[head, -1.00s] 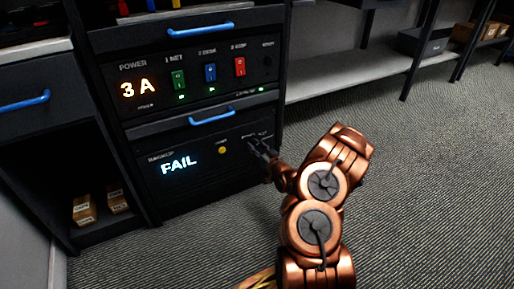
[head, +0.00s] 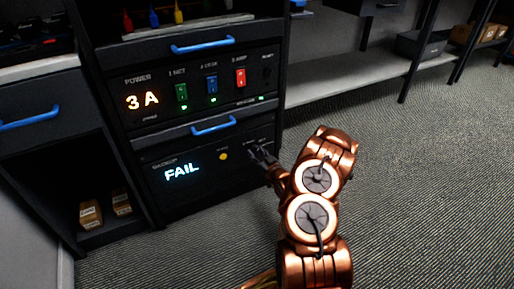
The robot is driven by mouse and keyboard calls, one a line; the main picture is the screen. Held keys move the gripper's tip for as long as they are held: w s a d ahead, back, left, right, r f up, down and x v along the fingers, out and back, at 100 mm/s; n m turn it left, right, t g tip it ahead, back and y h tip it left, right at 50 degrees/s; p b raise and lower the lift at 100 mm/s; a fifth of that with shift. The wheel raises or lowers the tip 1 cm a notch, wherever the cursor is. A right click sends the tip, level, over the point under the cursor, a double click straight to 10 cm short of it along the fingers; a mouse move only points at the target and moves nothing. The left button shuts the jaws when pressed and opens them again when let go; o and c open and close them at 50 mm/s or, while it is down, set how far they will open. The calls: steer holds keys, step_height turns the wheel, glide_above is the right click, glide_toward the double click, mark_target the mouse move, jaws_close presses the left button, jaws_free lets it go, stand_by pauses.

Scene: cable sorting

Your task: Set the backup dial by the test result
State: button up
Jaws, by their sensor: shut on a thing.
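A yellow round button or light (head: 223,156) sits right of the display. My gripper (head: 257,153) is at the right part of this panel, at the end of my copper arm. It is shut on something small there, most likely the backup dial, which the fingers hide. The dial's setting cannot be read, and the small labels above it are blurred.
Above is the power panel (head: 160,118), showing 3 A, with green (head: 181,94), blue (head: 211,85) and red (head: 240,78) switches and lit green lamps. Blue drawer handles (head: 214,125) stick out. Small boxes (head: 91,214) stand on a low shelf at left. The carpet at right is clear.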

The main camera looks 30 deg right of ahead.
steer(key=n+p, duration=0.2)
steer(key=p, duration=0.3)
steer(key=r+n+p, duration=0.1)
steer(key=n+p, duration=0.1)
steer(key=p, duration=0.2)
steer(key=shift+p, duration=0.35)
steer(key=n+p, duration=0.1)
steer(key=p, duration=0.2)
steer(key=shift+f+n, duration=0.2)
steer(key=shift+n, duration=0.2)
steer(key=shift+f+n+p, duration=0.15)
steer(key=shift+n+p, duration=0.15)
steer(key=shift+p, duration=0.15)
steer(key=o, duration=1.1)
steer(key=shift+o, duration=0.2)
steer(key=s, duration=1.2)
steer(key=shift+a+r, duration=0.2)
steer(key=shift+a, duration=0.05)
